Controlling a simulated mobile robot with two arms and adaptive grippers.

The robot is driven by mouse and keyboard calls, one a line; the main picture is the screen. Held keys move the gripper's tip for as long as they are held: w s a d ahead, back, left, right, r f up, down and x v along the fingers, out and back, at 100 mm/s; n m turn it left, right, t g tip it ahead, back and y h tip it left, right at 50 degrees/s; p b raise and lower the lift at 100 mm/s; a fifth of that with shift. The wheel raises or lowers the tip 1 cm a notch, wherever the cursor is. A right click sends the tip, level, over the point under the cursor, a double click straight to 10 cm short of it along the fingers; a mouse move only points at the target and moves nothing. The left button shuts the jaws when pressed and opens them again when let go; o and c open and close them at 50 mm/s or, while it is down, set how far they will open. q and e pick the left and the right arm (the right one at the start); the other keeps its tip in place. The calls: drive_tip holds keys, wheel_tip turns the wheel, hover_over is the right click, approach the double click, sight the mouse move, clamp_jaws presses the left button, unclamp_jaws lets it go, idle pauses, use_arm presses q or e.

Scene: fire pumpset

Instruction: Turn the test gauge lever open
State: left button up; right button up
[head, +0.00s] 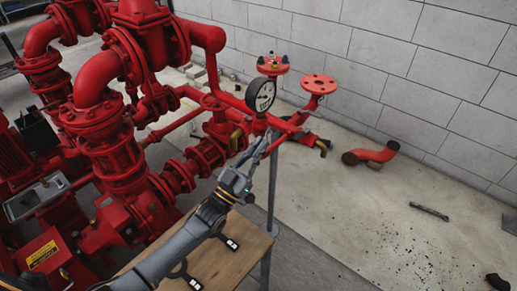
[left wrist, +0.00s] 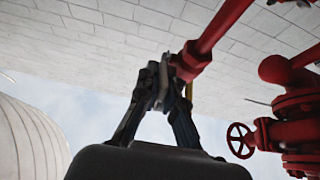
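The round test gauge (head: 260,95) has a white dial and stands on the red pipework in the middle of the head view. My left gripper (head: 258,150) is just below the gauge, reaching up from the lower left. In the left wrist view its two dark fingers (left wrist: 168,92) converge at a small grey fitting beside the end of a red pipe (left wrist: 190,62). A thin yellow piece, perhaps the lever, shows just right of the fingertips (left wrist: 189,90). The fingers hide most of the fitting, so a grip on it cannot be made out. My right gripper is not in view.
Red pump pipes and flanges (head: 110,150) crowd the left. A red handwheel (left wrist: 240,140) is right of the fingers in the wrist view. A wooden tabletop (head: 225,262) lies below my arm. A loose red elbow (head: 372,155) lies on the mostly clear floor at right.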

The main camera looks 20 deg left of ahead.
use_arm(q)
drive_tip(key=o, duration=0.4)
drive_tip(key=shift+o, duration=0.2)
drive_tip(key=v, duration=1.2)
drive_tip(key=shift+w+f, duration=0.1)
drive_tip(key=shift+f, duration=0.05)
drive_tip(key=shift+c, duration=0.2)
